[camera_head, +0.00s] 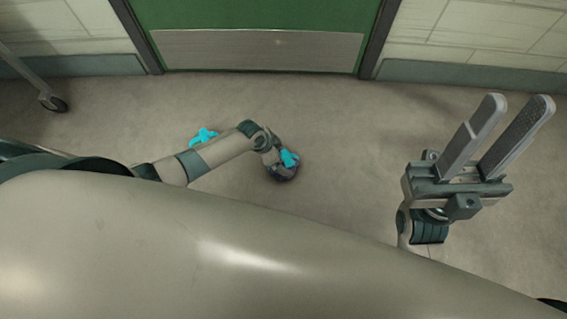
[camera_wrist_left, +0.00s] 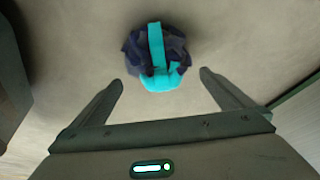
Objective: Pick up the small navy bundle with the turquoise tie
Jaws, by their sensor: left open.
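A small navy bundle with a turquoise tie (camera_head: 284,172) lies on the floor in the head view, partly covered by my left wrist. It also shows in the left wrist view (camera_wrist_left: 138,50), just beyond the fingertips and roughly between their lines. My left gripper (camera_wrist_left: 160,80) is open and empty there; its fingers stand apart with the bundle ahead of them. In the head view the left fingers are hidden. My right gripper (camera_head: 518,97) is raised at the right, its two fingers apart with nothing between them.
Another turquoise piece (camera_head: 203,136) shows behind my left forearm; what it belongs to is mostly hidden. A green door (camera_head: 260,22) with a metal kick plate stands at the back. A wheeled leg (camera_head: 52,102) is at the far left. The floor between bundle and door is clear.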

